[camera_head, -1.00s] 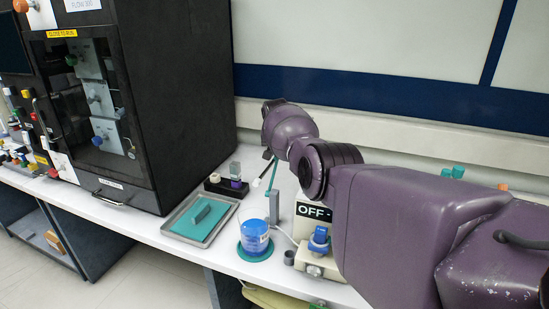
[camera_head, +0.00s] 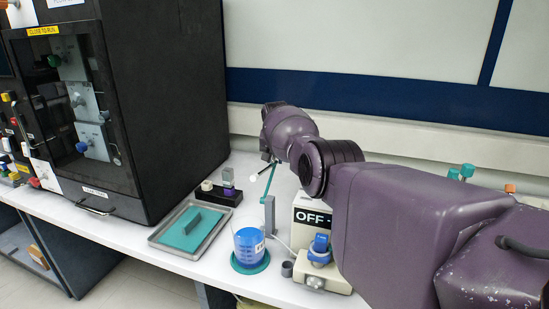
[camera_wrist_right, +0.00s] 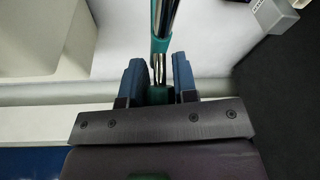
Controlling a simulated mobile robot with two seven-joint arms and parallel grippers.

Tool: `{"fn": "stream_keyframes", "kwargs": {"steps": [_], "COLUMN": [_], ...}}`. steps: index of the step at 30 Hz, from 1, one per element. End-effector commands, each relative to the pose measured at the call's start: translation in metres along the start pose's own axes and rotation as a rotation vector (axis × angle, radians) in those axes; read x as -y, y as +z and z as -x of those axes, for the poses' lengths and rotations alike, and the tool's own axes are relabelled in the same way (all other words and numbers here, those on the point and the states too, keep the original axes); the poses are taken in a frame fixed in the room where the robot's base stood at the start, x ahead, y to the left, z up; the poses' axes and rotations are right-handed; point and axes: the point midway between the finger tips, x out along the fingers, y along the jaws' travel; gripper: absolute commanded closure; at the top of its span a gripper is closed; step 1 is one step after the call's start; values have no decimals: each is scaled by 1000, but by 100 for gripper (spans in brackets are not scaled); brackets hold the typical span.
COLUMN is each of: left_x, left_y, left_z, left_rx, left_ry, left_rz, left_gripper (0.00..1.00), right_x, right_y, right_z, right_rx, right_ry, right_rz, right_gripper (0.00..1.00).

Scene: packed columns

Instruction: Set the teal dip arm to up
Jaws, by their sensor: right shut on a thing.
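The teal dip arm (camera_head: 269,181) is a thin bar rising steeply from a grey post (camera_head: 269,213) on the white bench in the head view. My right gripper (camera_head: 268,164) is at its upper end and mostly hidden by my own wrist. In the right wrist view the blue fingers of my right gripper (camera_wrist_right: 157,80) are closed on the teal dip arm (camera_wrist_right: 160,44), with a shiny metal rod along it. A small white tip (camera_head: 254,177) shows left of the fingers; what it belongs to is unclear. My left gripper is out of view.
A beaker of blue liquid (camera_head: 249,246) stands on a teal disc in front of the post. An OFF-labelled device (camera_head: 312,213) is close on the right. A metal tray (camera_head: 160,238) and black cabinet (camera_head: 165,90) are left.

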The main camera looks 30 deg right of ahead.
Motion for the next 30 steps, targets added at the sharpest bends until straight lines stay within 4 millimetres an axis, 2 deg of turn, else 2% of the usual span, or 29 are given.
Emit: {"fn": "stream_keyframes", "kwargs": {"steps": [1, 4, 5, 9, 20, 23, 30], "left_x": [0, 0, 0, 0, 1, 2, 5], "left_y": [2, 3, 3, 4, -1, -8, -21], "left_z": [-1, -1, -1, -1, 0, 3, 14], "left_rx": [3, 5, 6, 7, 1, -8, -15], "left_ry": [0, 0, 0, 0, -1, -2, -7], "left_rz": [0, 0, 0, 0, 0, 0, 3], "left_gripper": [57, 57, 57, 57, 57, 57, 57], "right_x": [-2, -1, -1, -1, 0, 0, 0], "right_y": [6, 7, 7, 6, 2, 1, 0], "right_z": [-11, -11, -11, -10, 2, 15, 60], "right_rx": [18, 19, 19, 15, 5, 2, 1], "right_ry": [10, 10, 10, 8, 2, 0, 0], "right_rz": [5, 5, 5, 4, 1, 1, 1], "right_gripper": [100, 100, 72, 50, 50, 50, 50]}}
